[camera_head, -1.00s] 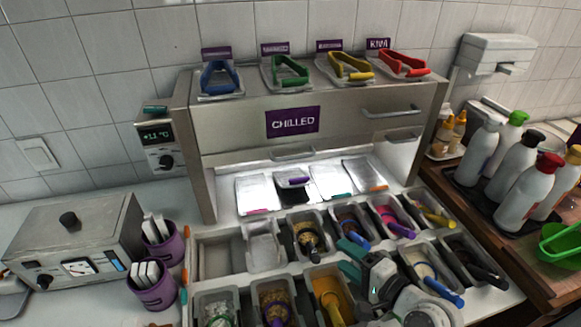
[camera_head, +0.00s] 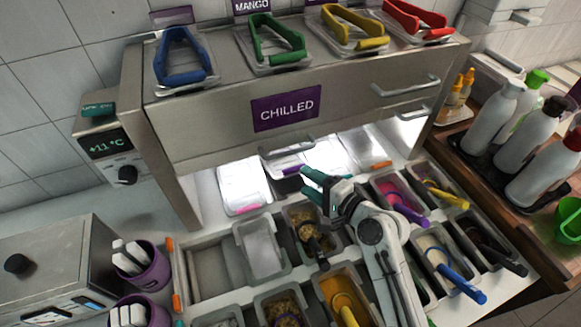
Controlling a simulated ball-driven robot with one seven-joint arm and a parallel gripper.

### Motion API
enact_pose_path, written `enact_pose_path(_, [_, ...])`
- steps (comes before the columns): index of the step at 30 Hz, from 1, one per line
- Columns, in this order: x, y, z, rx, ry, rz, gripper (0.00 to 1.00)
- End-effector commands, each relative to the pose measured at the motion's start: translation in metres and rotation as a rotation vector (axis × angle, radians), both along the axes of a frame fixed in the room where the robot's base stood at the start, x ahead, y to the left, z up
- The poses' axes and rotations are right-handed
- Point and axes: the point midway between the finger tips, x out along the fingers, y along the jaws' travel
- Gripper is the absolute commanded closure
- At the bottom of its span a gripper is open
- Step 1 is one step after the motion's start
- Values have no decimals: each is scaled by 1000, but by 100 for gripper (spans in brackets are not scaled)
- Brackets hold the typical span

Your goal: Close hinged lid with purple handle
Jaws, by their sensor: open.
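The purple handle (camera_head: 292,170) sits on the edge of a hinged lid inside the lit chilled compartment, in the head view. This lid seems raised, and a darker gap shows there, unlike the flat white lids beside it. How far it is tilted is hard to tell. My gripper (camera_head: 312,179) has teal fingertips and is open. It is just right of and slightly below the purple handle in the picture, apparently not touching it. My arm hides part of the topping tubs behind it.
Neighbouring lids have a pink handle (camera_head: 246,208) and an orange handle (camera_head: 381,164). The cabinet front (camera_head: 215,125) and its lower bar handle (camera_head: 287,146) overhang the opening. Tubs with utensils, including a purple-handled one (camera_head: 411,214), fill the counter below. Bottles (camera_head: 495,115) stand right.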

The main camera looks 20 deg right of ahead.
Motion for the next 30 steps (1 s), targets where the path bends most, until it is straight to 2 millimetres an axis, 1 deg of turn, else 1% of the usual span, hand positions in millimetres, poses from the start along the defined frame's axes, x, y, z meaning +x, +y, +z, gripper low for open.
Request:
enact_pose_path(1, [10, 5, 0, 1, -1, 2, 43])
enact_pose_path(6, [37, 16, -6, 0, -1, 0, 43])
enact_pose_path(12, [57, 24, -12, -1, 0, 0, 43])
enact_pose_path(16, [63, 27, -14, -1, 0, -1, 43])
enact_pose_path(24, [63, 27, -14, -1, 0, -1, 43])
enact_pose_path(26, [63, 27, -14, -1, 0, -1, 48])
enact_pose_path(30, [63, 27, -14, -1, 0, -1, 61])
